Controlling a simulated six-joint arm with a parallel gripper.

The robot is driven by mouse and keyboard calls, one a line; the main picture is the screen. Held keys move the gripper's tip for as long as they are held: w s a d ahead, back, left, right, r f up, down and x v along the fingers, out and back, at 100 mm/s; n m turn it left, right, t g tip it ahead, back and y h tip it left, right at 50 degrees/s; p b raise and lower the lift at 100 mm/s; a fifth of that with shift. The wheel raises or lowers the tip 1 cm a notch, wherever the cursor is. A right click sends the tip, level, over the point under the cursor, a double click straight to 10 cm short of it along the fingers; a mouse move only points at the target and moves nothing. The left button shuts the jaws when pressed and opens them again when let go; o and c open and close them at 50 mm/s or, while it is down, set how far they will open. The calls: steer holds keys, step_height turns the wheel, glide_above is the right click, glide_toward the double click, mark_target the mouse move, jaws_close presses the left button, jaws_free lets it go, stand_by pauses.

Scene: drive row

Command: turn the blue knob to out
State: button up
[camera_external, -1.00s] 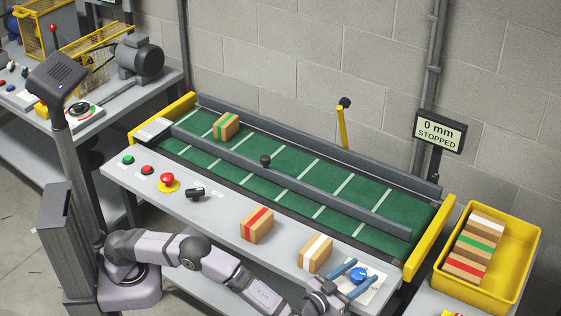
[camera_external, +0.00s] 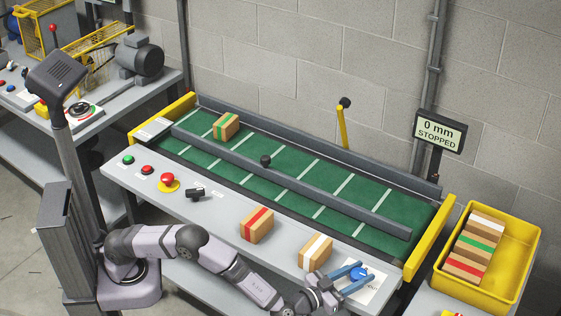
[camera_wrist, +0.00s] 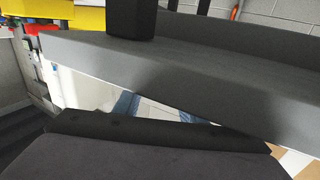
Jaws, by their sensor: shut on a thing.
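The blue knob (camera_external: 359,274) sits on a white label plate (camera_external: 375,287) at the right front end of the grey conveyor bench. My gripper (camera_external: 362,272) reaches it from the lower left, its blue fingers shut on the knob from either side. The fingers partly cover the knob, and the plate's markings are too small to read. In the wrist view, parts of the blue fingers (camera_wrist: 125,105) show behind dark parts; the knob is hidden there.
A white-striped box (camera_external: 315,252) stands close beside my gripper, with a red-striped box (camera_external: 257,225) further left. A green-striped box (camera_external: 226,126) is on the green belt (camera_external: 290,175). The display (camera_external: 439,131) reads 0 mm STOPPED. A yellow bin (camera_external: 505,292) stands right.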

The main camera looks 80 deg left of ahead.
mark_target(352, 277)
steer(key=o, duration=1.1)
steer(key=shift+c, duration=0.2)
steer(key=shift+v, duration=3.7)
steer(key=shift+r, duration=0.15)
